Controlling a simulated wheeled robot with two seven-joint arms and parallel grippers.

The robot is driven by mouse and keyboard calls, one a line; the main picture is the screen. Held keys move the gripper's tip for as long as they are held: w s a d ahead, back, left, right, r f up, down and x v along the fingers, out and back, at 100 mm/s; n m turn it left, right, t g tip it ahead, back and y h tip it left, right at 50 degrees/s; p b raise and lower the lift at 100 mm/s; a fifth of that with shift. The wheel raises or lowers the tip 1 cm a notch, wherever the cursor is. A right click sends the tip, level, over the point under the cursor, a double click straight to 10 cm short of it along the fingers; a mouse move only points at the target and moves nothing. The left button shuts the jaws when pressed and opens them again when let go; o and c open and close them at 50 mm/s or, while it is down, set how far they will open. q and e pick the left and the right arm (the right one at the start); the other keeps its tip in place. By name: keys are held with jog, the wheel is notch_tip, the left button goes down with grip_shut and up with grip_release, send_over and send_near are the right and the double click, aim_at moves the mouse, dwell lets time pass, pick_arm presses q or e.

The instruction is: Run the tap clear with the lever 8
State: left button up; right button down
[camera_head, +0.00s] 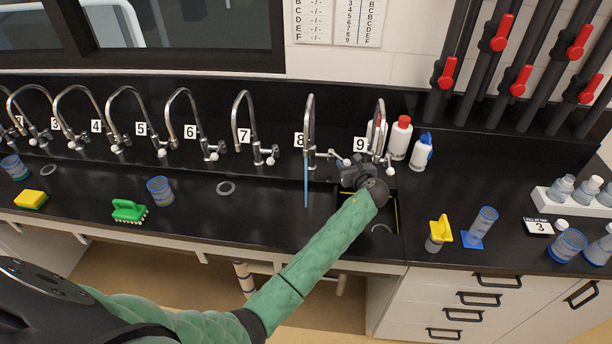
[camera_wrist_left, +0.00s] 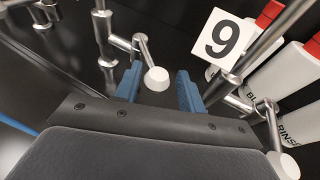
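Tap 8 (camera_head: 311,125) is a tall chrome gooseneck beside its number card 8 (camera_head: 299,140). Blue water (camera_head: 306,182) runs straight down from its spout. Its lever (camera_head: 341,160) has a white round knob and reaches out to the right. In the left wrist view the lever's white knob (camera_wrist_left: 157,79) sits between the fingertips. My left gripper (camera_wrist_left: 160,88) is open around the knob, with a gap visible on each side. In the head view my left gripper (camera_head: 354,172) is over the counter near tap 8 and its fingertips are hard to make out. My right gripper is not in view.
Tap 9 (camera_head: 379,125) and its card 9 (camera_wrist_left: 223,40) stand close on the right, with white bottles (camera_head: 401,138) beyond. A sink opening (camera_head: 394,222) lies below my left gripper. Tap 7 (camera_head: 237,115) stands to the left.

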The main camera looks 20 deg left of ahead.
pick_arm(q)
jog(key=shift+s+a+r+p, duration=0.15)
jog(key=shift+s+a+p, duration=0.1)
jog(key=shift+p, duration=0.2)
jog(key=s+a+p, duration=0.1)
jog(key=s+a, duration=0.1)
jog(key=s+a+p, duration=0.1)
jog(key=a+p, duration=0.1)
jog(key=shift+s+a, duration=0.3)
jog(key=shift+s, duration=0.05)
jog(key=shift+w+d, duration=0.1)
jog(key=shift+d, duration=0.15)
jog(key=v, duration=0.6)
jog(key=shift+s+d, duration=0.25)
jog(key=shift+s, duration=0.1)
